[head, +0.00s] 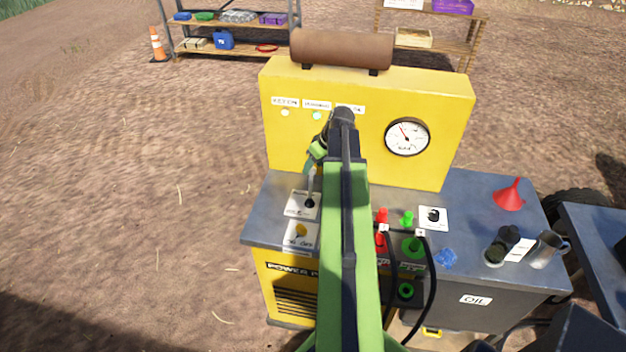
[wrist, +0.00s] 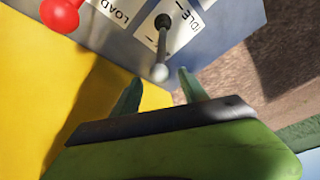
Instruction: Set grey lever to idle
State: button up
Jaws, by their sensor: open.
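The grey lever (wrist: 160,72) has a round grey knob on a thin shaft that rises from a black base on a white plate (wrist: 150,35). The word IDLE shows on the right part of the plate and LOAD on the left. I cannot tell which position the lever is set to. In the head view the lever (head: 311,185) stands at the console's left, partly behind my arm. My gripper (wrist: 159,84) is open, with one finger on either side of the knob's lower end; I cannot see contact. My arm hides much of the gripper in the head view.
A red knob (wrist: 62,14) is close by at the upper left of the wrist view. The yellow panel (head: 445,115) with a gauge (head: 407,137) rises behind the lever. Black cables (head: 432,280) hang to the right of my arm.

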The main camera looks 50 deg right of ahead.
jog(key=shift+b+x, duration=0.4)
jog(key=shift+x, duration=0.65)
jog(key=shift+r, duration=0.1)
jog(key=shift+c, duration=0.4)
grip_shut()
